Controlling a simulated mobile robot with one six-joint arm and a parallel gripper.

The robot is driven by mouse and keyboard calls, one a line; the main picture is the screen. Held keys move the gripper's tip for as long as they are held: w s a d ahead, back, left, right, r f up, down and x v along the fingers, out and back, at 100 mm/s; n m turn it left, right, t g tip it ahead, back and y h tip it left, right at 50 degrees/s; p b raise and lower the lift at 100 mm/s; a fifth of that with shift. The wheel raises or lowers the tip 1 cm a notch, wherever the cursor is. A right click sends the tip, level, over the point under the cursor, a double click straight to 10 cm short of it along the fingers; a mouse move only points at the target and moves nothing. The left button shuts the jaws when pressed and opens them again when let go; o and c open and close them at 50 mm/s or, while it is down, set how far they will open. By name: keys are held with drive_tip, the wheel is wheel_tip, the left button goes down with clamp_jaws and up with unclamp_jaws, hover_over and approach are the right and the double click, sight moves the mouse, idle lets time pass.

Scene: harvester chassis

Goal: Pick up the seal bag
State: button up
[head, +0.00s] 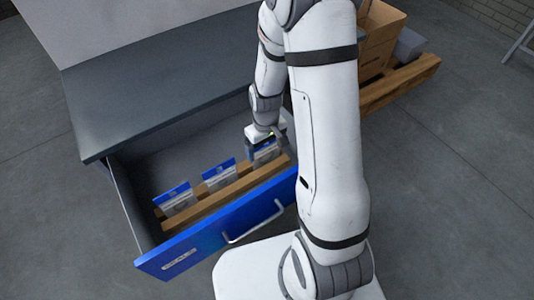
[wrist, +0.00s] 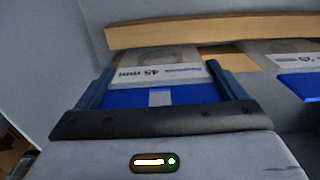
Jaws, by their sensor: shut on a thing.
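My gripper (wrist: 160,92) is shut on a seal bag (wrist: 160,72), with one finger at each side edge of the bag. The bag is clear with a ring shape inside, and has a white label strip reading "45 mm" and a blue header. In the head view the gripper (head: 270,138) reaches into the open blue-fronted drawer (head: 215,238), and the held bag (head: 265,153) stands at the right end of the row. Whether the bag still touches the drawer floor cannot be told.
Two similar bags, a middle one (head: 219,175) and a left one (head: 175,199), stand in the drawer along a wooden divider (head: 228,190). The grey cabinet top (head: 165,85) overhangs the back of the drawer. Cardboard boxes (head: 378,40) stand on a wooden pallet (head: 400,84) behind my arm.

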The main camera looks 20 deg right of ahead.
wheel_tip(320, 180, up, 10)
drive_tip(key=p, duration=0.3)
drive_tip(key=shift+p, duration=0.4)
drive_tip(key=shift+r, duration=0.1)
idle(0.3)
